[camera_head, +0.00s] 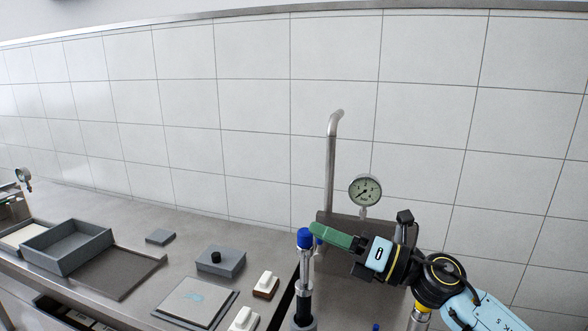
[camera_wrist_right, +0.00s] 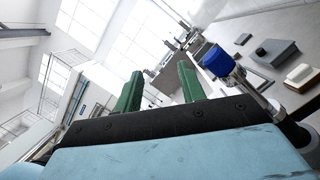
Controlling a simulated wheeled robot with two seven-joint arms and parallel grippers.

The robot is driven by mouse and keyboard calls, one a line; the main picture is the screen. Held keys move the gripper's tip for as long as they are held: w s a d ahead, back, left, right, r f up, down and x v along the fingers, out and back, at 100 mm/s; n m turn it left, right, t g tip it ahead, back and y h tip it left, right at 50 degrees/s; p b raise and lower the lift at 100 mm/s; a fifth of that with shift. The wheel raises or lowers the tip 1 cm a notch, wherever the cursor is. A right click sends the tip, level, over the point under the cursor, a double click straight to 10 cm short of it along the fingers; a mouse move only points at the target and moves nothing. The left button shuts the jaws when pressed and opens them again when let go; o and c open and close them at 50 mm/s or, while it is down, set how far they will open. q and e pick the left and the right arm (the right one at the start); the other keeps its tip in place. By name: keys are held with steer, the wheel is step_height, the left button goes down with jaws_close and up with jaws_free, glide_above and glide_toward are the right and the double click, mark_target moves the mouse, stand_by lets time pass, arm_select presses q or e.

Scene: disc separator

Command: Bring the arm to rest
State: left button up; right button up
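My right gripper (camera_head: 318,232) reaches in from the lower right with its green fingers pointing left. In the head view its fingertips are just right of a blue-capped post (camera_head: 304,239), overlapping it closely. In the right wrist view the two green fingers of my right gripper (camera_wrist_right: 158,72) stand apart with nothing between them. There the blue cap (camera_wrist_right: 217,62) is outside the fingers, to their right. Whether a finger touches the post I cannot tell. My left gripper is not in view.
A pressure gauge (camera_head: 365,189) and a bent metal pipe (camera_head: 332,150) stand behind my right gripper. The grey bench holds an open grey tray (camera_head: 68,262), a dark flat plate (camera_head: 120,275), a grey block with a black knob (camera_head: 221,267) and white-topped switches (camera_head: 266,282). A tiled wall closes the back.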

steer(key=s+d+f+m+t+h, duration=0.35)
steer(key=d+f+m+h, duration=0.45)
steer(key=m, duration=0.7)
steer(key=s+d+f+m+t+h, duration=0.2)
steer(key=d+f+m+t+h, duration=0.55)
steer(key=m, duration=0.75)
steer(key=s+f+m+g+h, duration=0.1)
steer(key=s+f+m+g, duration=0.3)
steer(key=s+f+g, duration=0.65)
steer(key=s+f+m+g+h, duration=0.2)
steer(key=s+f+m+g, duration=0.3)
steer(key=s, duration=1.1)
step_height(320, 180, down, 23)
steer(key=g, duration=0.2)
steer(key=s+d+f, duration=0.1)
steer(key=s+f, duration=0.6)
steer(key=s, duration=0.1)
steer(key=s+d+f+g, duration=0.1)
steer(key=s+d+f, duration=0.1)
steer(key=s+f, duration=0.6)
steer(key=shift+s+d+f+n, duration=0.15)
steer(key=shift+s+d+n, duration=0.15)
steer(key=shift+s, duration=0.4)
